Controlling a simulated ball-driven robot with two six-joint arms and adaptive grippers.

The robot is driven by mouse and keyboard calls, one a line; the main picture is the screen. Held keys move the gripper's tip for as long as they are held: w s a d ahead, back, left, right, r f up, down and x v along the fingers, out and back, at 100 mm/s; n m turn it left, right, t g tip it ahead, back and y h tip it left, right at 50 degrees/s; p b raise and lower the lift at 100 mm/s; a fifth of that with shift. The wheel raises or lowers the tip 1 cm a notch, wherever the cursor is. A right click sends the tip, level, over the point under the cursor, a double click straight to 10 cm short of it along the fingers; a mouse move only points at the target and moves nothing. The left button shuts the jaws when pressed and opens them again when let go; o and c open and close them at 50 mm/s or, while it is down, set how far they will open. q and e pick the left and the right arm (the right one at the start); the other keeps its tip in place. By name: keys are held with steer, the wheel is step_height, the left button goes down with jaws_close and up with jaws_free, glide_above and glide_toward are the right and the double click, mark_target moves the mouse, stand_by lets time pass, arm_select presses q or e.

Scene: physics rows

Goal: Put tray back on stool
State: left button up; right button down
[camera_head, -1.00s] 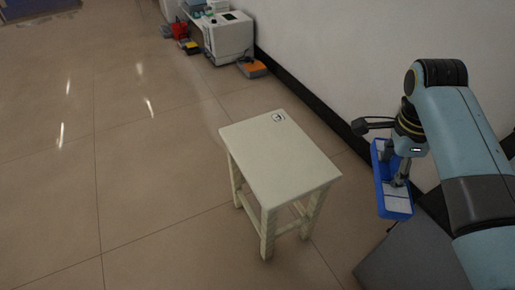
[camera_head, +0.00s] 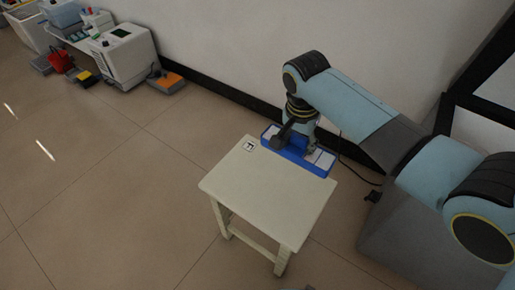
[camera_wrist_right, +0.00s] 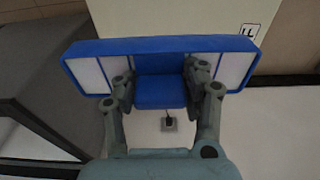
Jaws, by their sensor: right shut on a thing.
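The white stool (camera_head: 268,196) stands upright on the floor, its top bare apart from a small printed marker (camera_head: 249,145) at the far left corner. The blue tray (camera_head: 322,165) with pale panels is at the stool's far edge, on the wall side. In the right wrist view the tray (camera_wrist_right: 160,47) spans the picture, with the stool top (camera_wrist_right: 185,18) beyond it. My right gripper (camera_head: 300,150) is shut on the tray; its fingers (camera_wrist_right: 160,90) grip the middle part. Whether the tray touches the stool I cannot tell. My left gripper is not in view.
The white wall with a black skirting (camera_head: 215,95) runs close behind the tray. A white machine (camera_head: 124,55) and an orange-topped box (camera_head: 167,81) stand at the far upper left. The floor left of the stool is clear.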

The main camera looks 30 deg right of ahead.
steer(key=w+a+f+b, duration=0.1)
steer(key=a+f, duration=0.1)
steer(key=a, duration=0.1)
steer(key=w+a+f+b, duration=0.1)
steer(key=a+f, duration=0.1)
steer(key=a, duration=0.1)
steer(key=w+a+f+b, duration=0.1)
steer(key=a+f+b, duration=0.1)
steer(key=a, duration=0.1)
steer(key=shift+w+a+f, duration=0.15)
steer(key=shift+a+f, duration=0.2)
steer(key=shift+a, duration=0.05)
steer(key=shift+w+a+f, duration=0.2)
steer(key=shift+a, duration=0.25)
step_height(320, 180, down, 4)
steer(key=b, duration=0.2)
steer(key=shift+b, duration=0.3)
steer(key=c, duration=1.2)
jaws_free()
steer(key=shift+f, duration=0.1)
steer(key=o, duration=0.5)
steer(key=shift+r, duration=0.3)
step_height(320, 180, up, 12)
steer(key=a+p, duration=0.1)
steer(key=p, duration=0.4)
steer(key=shift+s+a+f, duration=0.15)
steer(key=shift+s+a, duration=0.05)
steer(key=shift+s, duration=0.1)
